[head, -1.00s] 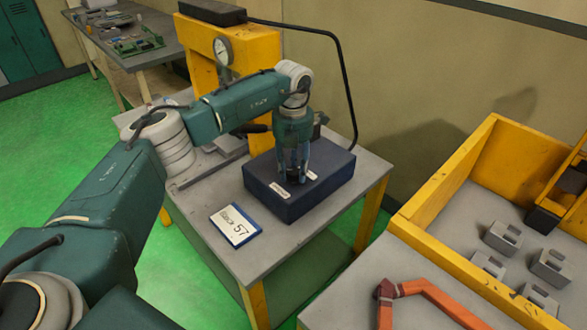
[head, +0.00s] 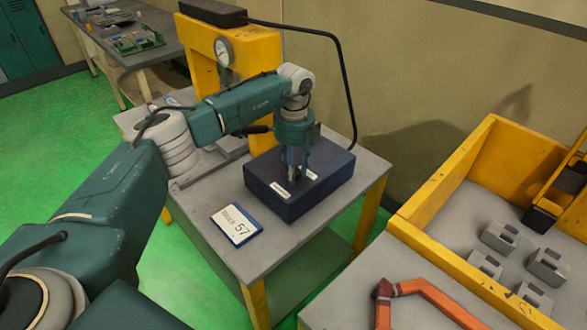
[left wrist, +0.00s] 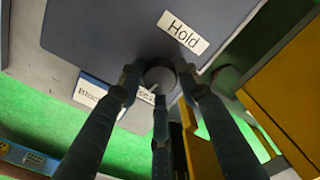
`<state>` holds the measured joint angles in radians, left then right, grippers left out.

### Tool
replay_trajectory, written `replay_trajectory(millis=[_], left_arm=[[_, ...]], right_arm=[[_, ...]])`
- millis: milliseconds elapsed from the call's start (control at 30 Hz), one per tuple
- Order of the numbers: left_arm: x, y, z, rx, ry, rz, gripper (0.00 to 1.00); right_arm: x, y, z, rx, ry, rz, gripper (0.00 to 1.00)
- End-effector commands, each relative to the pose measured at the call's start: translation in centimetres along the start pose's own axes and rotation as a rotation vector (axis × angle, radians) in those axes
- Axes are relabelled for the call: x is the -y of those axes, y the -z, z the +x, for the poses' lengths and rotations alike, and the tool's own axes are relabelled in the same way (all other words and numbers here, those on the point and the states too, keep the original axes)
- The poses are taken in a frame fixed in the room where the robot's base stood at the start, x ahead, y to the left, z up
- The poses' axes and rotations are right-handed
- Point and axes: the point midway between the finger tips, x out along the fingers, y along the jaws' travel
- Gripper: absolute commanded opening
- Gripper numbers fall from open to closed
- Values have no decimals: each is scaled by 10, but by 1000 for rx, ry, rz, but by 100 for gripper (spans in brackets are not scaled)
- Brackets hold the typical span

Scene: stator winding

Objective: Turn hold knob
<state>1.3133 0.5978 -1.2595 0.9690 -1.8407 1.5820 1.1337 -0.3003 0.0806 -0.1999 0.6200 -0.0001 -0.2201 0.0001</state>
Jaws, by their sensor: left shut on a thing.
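The dark blue box (head: 325,187) sits on the grey table and bears white labels. My left gripper (head: 293,178) points straight down onto its top. In the left wrist view, the round dark hold knob (left wrist: 160,74) stands on the box top beside the "Hold" label (left wrist: 184,32). The fingers of my left gripper (left wrist: 161,88) are closed around it. A second label, partly hidden by the fingers, shows on the other side of the knob. In the head view the fingers hide the knob. My right gripper is not in view.
A "57" card (head: 236,225) lies on the table in front of the box. A yellow press with a gauge (head: 225,52) stands behind, with a black cable arching over.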

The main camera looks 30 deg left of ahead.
Motion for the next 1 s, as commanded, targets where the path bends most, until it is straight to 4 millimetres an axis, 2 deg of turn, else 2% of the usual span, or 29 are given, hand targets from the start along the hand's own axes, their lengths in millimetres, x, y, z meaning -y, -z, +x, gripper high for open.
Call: replay_trajectory(millis=[33, 400, 933, 967, 1000], left_arm=[[-1, 5, 4, -13, -10, -26, 8], [0, 6, 5, -14, -10, -169, 8], [1, 7, 5, -14, -9, -187, 7], [1, 7, 5, -14, -9, -187, 39], [1, 7, 5, -14, -9, -186, 47]], right_arm=[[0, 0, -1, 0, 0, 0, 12], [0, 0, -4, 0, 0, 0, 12], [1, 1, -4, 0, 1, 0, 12], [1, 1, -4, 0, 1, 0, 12], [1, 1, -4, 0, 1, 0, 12]])
